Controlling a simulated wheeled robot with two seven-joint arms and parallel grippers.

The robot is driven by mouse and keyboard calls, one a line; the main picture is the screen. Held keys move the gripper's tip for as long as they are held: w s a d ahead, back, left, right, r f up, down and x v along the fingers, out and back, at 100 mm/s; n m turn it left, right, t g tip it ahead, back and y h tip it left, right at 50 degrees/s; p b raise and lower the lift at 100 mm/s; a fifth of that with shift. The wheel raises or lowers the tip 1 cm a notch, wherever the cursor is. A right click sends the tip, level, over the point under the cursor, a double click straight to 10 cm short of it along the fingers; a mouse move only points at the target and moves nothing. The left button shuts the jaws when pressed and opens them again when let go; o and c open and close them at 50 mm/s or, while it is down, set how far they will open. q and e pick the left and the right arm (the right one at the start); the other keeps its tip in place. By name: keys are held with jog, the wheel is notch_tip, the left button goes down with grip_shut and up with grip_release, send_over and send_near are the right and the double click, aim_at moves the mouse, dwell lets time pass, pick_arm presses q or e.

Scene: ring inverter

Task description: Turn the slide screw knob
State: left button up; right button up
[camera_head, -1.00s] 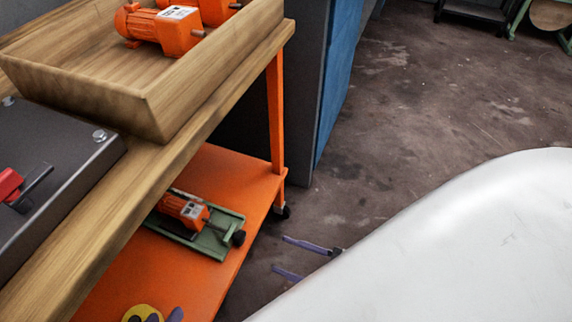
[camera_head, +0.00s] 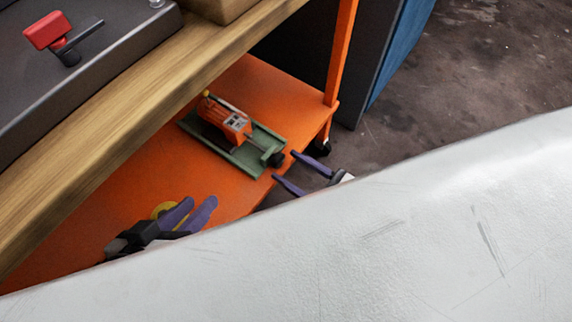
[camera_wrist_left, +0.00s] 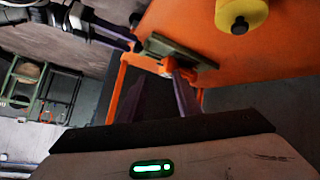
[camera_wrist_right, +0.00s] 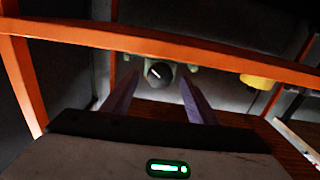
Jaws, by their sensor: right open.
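The slide screw knob (camera_head: 277,159) is a small black knob at the near right end of a green slide base (camera_head: 233,160) on the orange lower shelf. An orange motor (camera_head: 224,119) sits on the slide. My right gripper (camera_head: 285,166) is open, its purple fingertips close to the knob. In the right wrist view the knob (camera_wrist_right: 160,74) lies between the open fingers (camera_wrist_right: 160,82), a little beyond the tips; contact cannot be seen. My left gripper (camera_head: 190,208) is open and empty over the shelf, left of the slide. The slide also shows past its fingers (camera_wrist_left: 160,82).
A yellow object (camera_head: 163,209) is partly hidden behind my left gripper. The wooden tabletop (camera_head: 125,110) overhangs the shelf (camera_head: 85,225). An orange post (camera_head: 341,50) stands behind the slide. A red-handled switch (camera_head: 47,31) is on a dark box above.

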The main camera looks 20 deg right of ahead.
jog(key=shift+x, duration=1.05)
pick_arm(q)
jog(key=shift+d+r, duration=0.15)
jog(key=shift+r, duration=0.25)
pick_arm(e)
jog(key=shift+c, duration=0.3)
jog(key=c, duration=1)
pick_arm(q)
jog(key=shift+f, duration=0.1)
pick_arm(e)
jog(key=shift+n, duration=0.4)
jog(key=n, duration=0.4)
pick_arm(q)
jog(key=shift+w+b, duration=0.1)
jog(key=shift+b, duration=0.2)
pick_arm(e)
jog(key=shift+d+n, duration=0.1)
jog(key=shift+n, duration=1)
